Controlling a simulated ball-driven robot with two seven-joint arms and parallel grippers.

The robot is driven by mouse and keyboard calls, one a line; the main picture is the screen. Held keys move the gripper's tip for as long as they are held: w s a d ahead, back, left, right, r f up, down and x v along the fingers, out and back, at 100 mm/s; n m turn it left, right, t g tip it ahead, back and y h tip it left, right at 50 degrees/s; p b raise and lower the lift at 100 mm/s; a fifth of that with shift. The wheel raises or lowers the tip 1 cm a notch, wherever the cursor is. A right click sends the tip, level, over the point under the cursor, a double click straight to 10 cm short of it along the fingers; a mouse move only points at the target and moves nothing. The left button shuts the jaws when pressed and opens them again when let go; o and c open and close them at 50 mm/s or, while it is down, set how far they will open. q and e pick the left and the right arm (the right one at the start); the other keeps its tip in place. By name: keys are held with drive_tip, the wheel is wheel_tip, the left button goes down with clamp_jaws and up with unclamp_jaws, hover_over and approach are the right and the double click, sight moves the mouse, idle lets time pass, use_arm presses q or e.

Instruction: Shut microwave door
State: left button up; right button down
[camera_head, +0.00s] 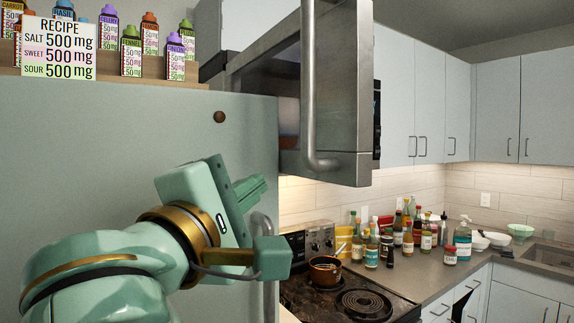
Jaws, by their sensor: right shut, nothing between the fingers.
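The microwave door (346,95) stands open at the upper middle, swung out toward me. Its long vertical metal handle (308,95) is on the near face. Behind the door part of the microwave's dark opening (270,75) shows, with a pale and orange item partly visible inside.
The fridge (90,140) fills the left side, with a recipe card (58,48) and several bottles above. Below the door is a coil stove (345,300) with a small pot (325,268). Several bottles crowd the counter (440,275). White cabinets (425,95) line the right.

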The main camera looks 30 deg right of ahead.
drive_tip(key=d+r+p, duration=0.1)
drive_tip(key=d, duration=0.4)
drive_tip(key=shift+w+d+r, duration=0.35)
drive_tip(key=shift+w+r, duration=0.05)
drive_tip(key=shift+w, duration=0.05)
